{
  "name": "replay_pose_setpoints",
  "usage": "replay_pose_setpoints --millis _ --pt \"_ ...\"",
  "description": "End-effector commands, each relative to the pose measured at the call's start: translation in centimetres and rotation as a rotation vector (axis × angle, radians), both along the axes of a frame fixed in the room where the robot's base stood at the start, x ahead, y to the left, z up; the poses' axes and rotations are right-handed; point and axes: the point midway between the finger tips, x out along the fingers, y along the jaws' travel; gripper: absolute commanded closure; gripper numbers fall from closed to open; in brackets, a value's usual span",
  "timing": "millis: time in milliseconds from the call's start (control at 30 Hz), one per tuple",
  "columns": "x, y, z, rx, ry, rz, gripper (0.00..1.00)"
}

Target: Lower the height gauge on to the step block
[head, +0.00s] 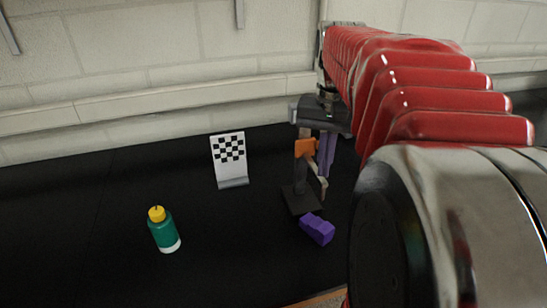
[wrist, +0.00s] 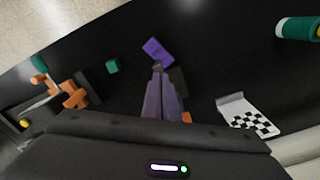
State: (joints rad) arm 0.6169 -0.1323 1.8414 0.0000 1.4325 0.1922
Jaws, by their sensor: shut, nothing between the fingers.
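The purple step block (head: 317,230) lies on the black surface just in front of the base. It also shows in the wrist view (wrist: 158,50), just beyond my fingertips. My gripper (head: 324,174) is shut and empty, pointing down close beside the orange slider; I cannot tell if they touch. In the wrist view, my gripper (wrist: 158,68) covers most of the gauge; only bits of orange (wrist: 186,117) and dark base (wrist: 178,82) show.
A checkerboard card (head: 229,158) stands on a foot behind and left of the gauge. A green bottle with a yellow cap (head: 163,232) stands front left. The wrist view shows a green cube (wrist: 112,66) and an orange clamp-like object (wrist: 75,93). The black surface at left is mostly free.

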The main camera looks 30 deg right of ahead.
Motion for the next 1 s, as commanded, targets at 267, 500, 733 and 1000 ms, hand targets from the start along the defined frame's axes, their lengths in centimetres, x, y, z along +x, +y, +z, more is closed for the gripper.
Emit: replay_pose_setpoints --millis 267,500,733,1000 --pt "0.0 0.0 0.0 0.000 0.000 0.000 1.00" --pt "0.0 0.0 -0.5 0.001 0.001 0.000 1.00" --pt "0.0 0.0 -0.9 0.000 0.000 0.000 1.00" --pt "0.0 0.0 -1.5 0.001 0.001 -0.001 1.00"
